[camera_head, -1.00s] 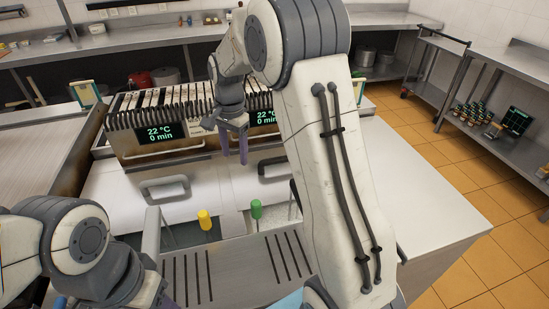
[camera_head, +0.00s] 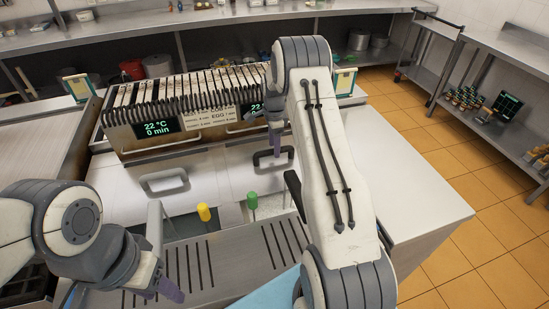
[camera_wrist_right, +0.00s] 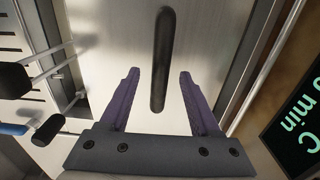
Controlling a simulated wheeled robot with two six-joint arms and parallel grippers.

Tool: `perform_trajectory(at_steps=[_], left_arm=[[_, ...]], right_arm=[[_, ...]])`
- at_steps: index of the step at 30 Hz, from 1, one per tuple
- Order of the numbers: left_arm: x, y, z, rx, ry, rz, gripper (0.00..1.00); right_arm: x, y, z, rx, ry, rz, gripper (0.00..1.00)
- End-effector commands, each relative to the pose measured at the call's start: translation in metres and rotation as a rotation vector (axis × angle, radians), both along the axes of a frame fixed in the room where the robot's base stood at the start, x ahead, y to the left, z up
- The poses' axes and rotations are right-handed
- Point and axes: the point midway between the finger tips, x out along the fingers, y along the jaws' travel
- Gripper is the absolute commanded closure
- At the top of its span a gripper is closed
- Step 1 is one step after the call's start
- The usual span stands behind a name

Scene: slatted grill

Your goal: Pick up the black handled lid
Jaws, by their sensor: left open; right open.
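The black handled lid is a pale metal cover in front of the right-hand display; its dark bar handle (camera_head: 262,161) shows in the head view. In the right wrist view the black handle (camera_wrist_right: 161,50) stands upright in the picture, over the lid's pale surface (camera_wrist_right: 105,35). My right gripper (camera_wrist_right: 158,78) is open, with a purple finger on each side of the handle's lower end and gaps to both. In the head view the right gripper (camera_head: 274,140) is at the handle, partly hidden by my arm. My left gripper (camera_head: 168,290) is low at the front left, away from the lid.
A second lid with a grey handle (camera_head: 165,181) lies to the left. Yellow (camera_head: 203,212) and green (camera_head: 252,200) handles stick up in front. The slatted unit (camera_head: 185,100) stands just behind the lids. The white counter (camera_head: 410,180) at right is clear.

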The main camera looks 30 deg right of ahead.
Motion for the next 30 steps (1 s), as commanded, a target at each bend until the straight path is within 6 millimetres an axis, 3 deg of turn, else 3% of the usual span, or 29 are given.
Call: perform_trajectory(at_steps=[1, 6, 14, 19, 30], left_arm=[[0.0, 0.0, 0.011, 0.0, 0.0, 0.0, 0.5], [0.0, 0.0, 0.015, 0.0, 0.0, 0.001, 0.5], [0.0, 0.0, 0.014, 0.0, 0.0, 0.001, 0.5], [0.0, 0.0, 0.014, 0.0, 0.0, 0.001, 0.5], [0.0, 0.0, 0.014, 0.0, 0.0, 0.001, 0.5]], right_arm=[[0.0, 0.001, -0.004, 0.002, 0.004, 0.001, 0.37], [0.0, 0.001, -0.025, 0.0, 0.001, 0.0, 0.37], [0.001, 0.001, -0.029, -0.001, -0.002, 0.001, 0.37], [0.001, 0.001, -0.029, 0.0, -0.001, 0.001, 1.0], [0.001, 0.001, -0.028, 0.0, -0.001, 0.001, 1.0]])
